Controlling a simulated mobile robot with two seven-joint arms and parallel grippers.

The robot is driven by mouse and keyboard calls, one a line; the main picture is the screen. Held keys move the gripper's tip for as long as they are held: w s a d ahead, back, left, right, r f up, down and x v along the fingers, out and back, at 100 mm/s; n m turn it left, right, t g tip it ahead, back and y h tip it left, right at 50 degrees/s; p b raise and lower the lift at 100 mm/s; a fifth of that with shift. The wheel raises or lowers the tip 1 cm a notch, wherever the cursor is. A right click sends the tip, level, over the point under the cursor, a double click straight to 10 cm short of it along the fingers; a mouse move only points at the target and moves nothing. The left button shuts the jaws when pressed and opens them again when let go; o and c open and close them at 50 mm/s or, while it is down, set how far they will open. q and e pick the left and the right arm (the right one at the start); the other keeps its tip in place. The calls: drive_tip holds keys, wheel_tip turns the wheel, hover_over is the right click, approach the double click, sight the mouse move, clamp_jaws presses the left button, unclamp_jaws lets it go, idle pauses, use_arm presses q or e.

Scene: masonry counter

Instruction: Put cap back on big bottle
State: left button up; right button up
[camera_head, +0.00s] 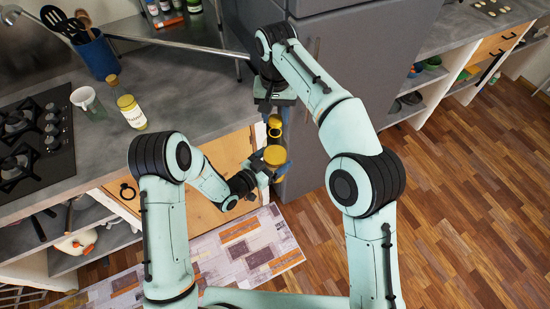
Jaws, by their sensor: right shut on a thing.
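My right gripper (273,112) points down in front of the grey cabinet and is shut on a small yellow thing (274,131), which looks like the cap. Just below it, a bottle with a round yellow top (275,156) is at the end of my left arm, in the air in front of the counter. My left gripper (264,170) seems shut on this bottle; its fingers are partly hidden. The yellow thing looks apart from the bottle's top. Another bottle (132,113), with a yellow top and a pale label, stands upright on the counter at left.
A white mug (87,101), a small yellow-topped bottle (113,82) and a blue utensil holder (97,55) stand on the counter (185,90) near a black stove (35,140). A tall grey cabinet (345,45) is close behind my grippers. A patterned rug (245,245) lies below.

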drive_tip(key=shift+s, duration=0.1)
idle(0.3)
idle(0.3)
drive_tip(key=shift+f, duration=0.85)
drive_tip(key=shift+f, duration=0.5)
